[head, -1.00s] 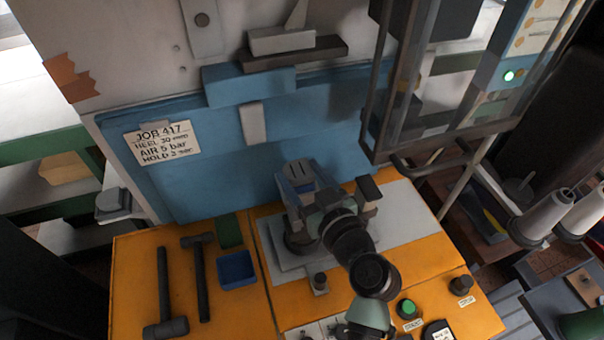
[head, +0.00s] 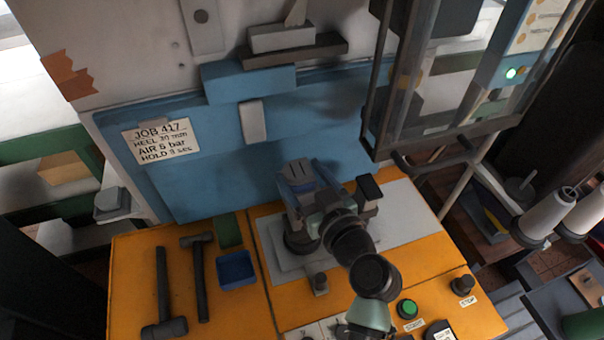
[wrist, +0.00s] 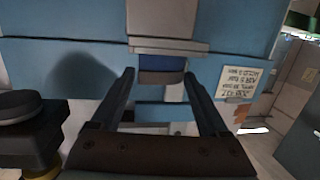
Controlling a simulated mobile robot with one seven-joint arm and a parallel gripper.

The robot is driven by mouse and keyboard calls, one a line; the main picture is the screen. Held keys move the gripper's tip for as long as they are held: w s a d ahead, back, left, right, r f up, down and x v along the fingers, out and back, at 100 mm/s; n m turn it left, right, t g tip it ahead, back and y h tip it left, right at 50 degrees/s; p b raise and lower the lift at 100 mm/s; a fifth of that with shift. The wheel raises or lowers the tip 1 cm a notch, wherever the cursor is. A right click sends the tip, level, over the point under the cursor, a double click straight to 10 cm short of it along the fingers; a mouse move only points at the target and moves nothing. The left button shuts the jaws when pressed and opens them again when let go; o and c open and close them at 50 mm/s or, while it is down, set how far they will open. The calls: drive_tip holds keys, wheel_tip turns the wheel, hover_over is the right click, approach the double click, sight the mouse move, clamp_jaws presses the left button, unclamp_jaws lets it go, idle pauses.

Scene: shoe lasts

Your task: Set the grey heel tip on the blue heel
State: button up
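In the wrist view, which is upside down, a dark grey-brown piece (wrist: 161,77), apparently the grey heel tip, lies against the blue heel (wrist: 174,64). A pale plate and a grey block are on the heel's other side. My gripper (wrist: 160,74) is open, with one dark finger on each side of the grey piece. A narrow gap shows on the left; contact on the right is unclear. In the head view my arm reaches to the press, and my gripper (head: 318,190) is beside a grey and blue assembly there. The heel and tip are not clear in that view.
The blue press panel (head: 190,180) with its job card (head: 161,141) stands close behind. Two hammers (head: 198,275) and a blue tray (head: 236,270) lie on the orange bench (head: 130,260) at left. A clear guard (head: 400,150) hangs at upper right. A green button (head: 407,307) is in front.

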drive_tip(key=shift+o, duration=1.3)
drive_tip(key=b+v, duration=0.4)
drive_tip(key=v, duration=0.9)
